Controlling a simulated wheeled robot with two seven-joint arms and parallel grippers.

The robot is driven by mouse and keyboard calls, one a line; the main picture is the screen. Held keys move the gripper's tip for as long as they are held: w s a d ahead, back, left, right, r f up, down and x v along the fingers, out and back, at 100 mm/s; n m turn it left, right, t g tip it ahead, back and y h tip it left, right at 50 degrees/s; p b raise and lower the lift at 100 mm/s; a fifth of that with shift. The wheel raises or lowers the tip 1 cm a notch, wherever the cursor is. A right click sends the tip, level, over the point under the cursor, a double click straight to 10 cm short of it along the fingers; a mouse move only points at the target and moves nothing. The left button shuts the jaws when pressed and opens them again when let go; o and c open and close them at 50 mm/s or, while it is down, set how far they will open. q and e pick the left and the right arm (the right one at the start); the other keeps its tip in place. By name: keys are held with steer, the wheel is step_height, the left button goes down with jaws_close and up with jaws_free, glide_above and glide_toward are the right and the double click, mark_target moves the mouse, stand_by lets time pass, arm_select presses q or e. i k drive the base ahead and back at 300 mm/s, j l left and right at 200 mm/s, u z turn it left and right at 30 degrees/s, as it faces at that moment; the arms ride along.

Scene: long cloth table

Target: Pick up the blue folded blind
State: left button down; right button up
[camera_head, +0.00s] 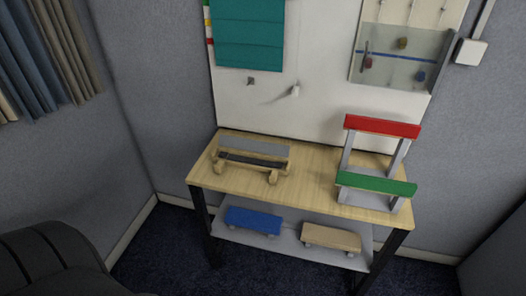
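A flat blue piece (254,219), the closest match to the blue folded blind, lies on the left part of the lower grey shelf (287,243) under the wooden table. It rests on small light supports, and its far side is in the shade of the tabletop. A teal panel with horizontal folds (248,35) hangs high on the white wall board. Neither of my grippers is in view, so nothing is seen touching either piece.
The wooden tabletop (314,178) bears a grey-and-black slatted piece (253,155) and a rack with red (382,126) and green (376,184) bars. A tan piece (331,238) lies right of the blue one. Dark table legs frame the shelf.

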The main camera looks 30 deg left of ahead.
mark_target(239, 216)
steer(key=u, duration=1)
